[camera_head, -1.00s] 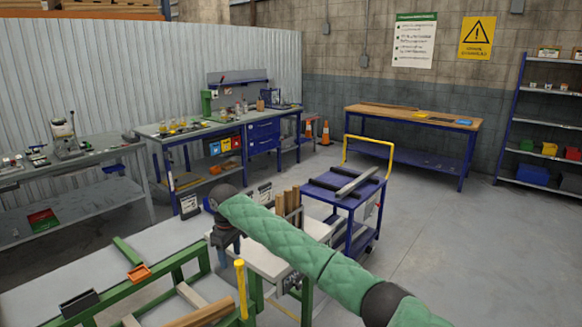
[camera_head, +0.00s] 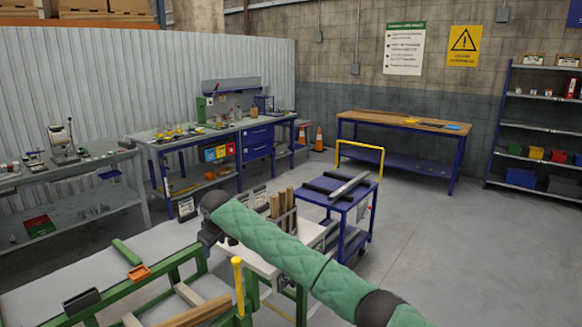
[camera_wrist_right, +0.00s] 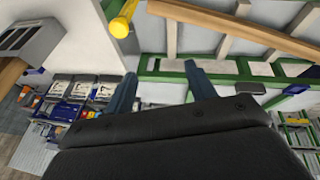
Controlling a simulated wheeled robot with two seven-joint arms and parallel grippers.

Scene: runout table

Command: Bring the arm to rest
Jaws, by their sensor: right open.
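My right arm, in a green quilted sleeve, reaches in from the lower right of the head view. My right gripper (camera_head: 212,238) is at its far left end, small and dark, above the gap between the green-framed runout table (camera_head: 175,262) and a small white-topped table (camera_head: 262,262). In the right wrist view the gripper (camera_wrist_right: 160,88) shows two separated fingers with nothing between them. Green frame bars and wooden pieces show beyond the fingers. My left gripper is not in view.
A yellow-capped post (camera_head: 238,275) stands close to my right arm. Wooden pieces (camera_head: 283,205) stand upright in a rack behind the arm. A blue cart (camera_head: 330,200) with dark bars is farther back. Open grey floor (camera_head: 450,250) lies to the right.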

